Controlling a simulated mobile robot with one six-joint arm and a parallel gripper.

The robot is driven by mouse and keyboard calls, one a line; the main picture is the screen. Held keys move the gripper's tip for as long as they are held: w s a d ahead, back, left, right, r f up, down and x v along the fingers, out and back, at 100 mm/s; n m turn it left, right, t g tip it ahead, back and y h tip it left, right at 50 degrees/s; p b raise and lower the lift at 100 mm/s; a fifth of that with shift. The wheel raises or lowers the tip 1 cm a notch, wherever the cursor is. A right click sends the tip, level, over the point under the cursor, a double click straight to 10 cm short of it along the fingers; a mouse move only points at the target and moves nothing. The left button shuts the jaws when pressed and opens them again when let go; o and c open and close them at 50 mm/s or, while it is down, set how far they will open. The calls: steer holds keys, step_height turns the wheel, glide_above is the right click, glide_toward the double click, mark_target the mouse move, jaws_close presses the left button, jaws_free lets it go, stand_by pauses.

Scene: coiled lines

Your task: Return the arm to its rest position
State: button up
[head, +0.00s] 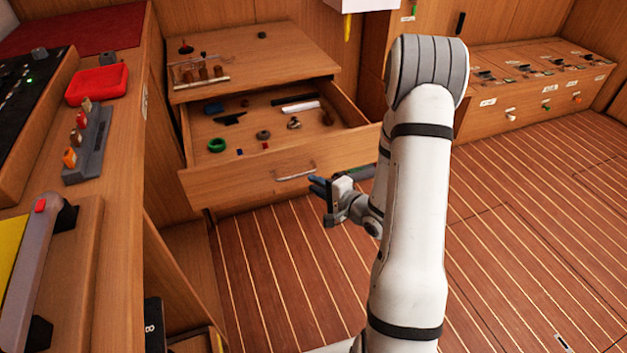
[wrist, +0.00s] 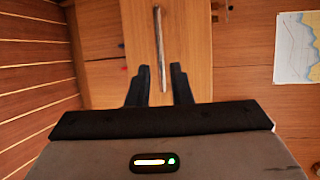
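My white arm (head: 415,200) reaches out over the floor, with my gripper (head: 320,188) in front of the open drawer (head: 245,186). The drawer's metal handle (head: 295,173) lies just left of the fingertips in the head view. In the wrist view my gripper (wrist: 160,70) shows two dark fingers spread apart, with nothing held between them. The handle (wrist: 159,45) appears beyond and partly between them. The fingers look apart from it, though the exact distance is hard to tell.
The drawer stands pulled out, holding a green ring (head: 217,145) and several small parts. A wooden workbench (head: 118,165) with a red tray (head: 97,85) runs along the left. A low bench (head: 530,90) stands at the back right. The plank floor (head: 530,220) at right is clear.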

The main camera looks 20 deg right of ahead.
steer(key=s+d+r+n+g+h+p, duration=0.2)
steer(key=r+n+g+h+p, duration=0.15)
steer(key=r+p, duration=0.6)
steer(key=s+d+r+n+g+h+p, duration=0.15)
steer(key=r+n+h+p, duration=0.3)
steer(key=r, duration=0.95)
steer(key=s+a+r+n+g+p, duration=0.2)
steer(key=s+r+p, duration=0.3)
steer(key=s+r, duration=0.3)
steer(key=s+a+r+n+g+p, duration=0.3)
steer(key=s+r, duration=0.6)
steer(key=s, duration=0.3)
steer(key=shift+s+a+r+g+y+p, duration=0.25)
steer(key=shift+a+g+p, duration=0.45)
steer(key=shift+a+p, duration=0.5)
